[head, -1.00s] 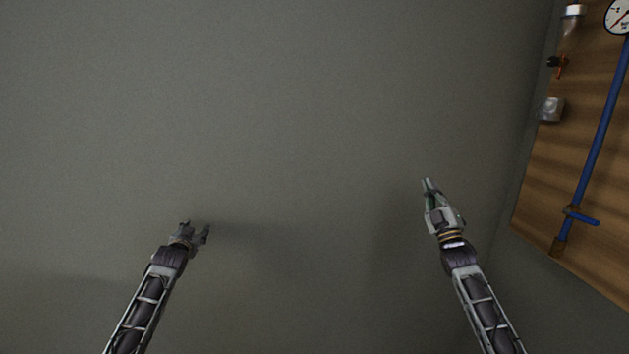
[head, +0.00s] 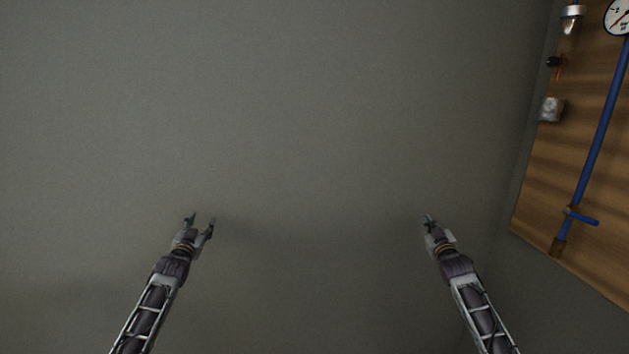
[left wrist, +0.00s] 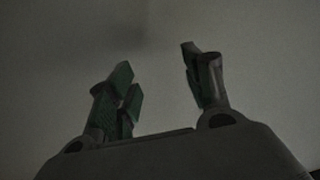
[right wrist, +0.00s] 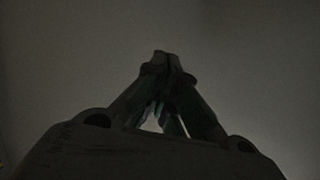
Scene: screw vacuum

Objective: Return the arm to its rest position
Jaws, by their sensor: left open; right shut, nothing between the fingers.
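My left gripper (head: 201,222) is at the lower left of the head view, its fingers apart and empty. In the left wrist view the two fingers of the left gripper (left wrist: 156,85) stand apart with only plain grey behind them. My right gripper (head: 430,219) is at the lower right of the head view, in front of the grey surface. In the right wrist view the fingertips of the right gripper (right wrist: 162,58) meet with nothing held between them. Both forearms come up from the bottom edge.
The grey area between and above my grippers is clear.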

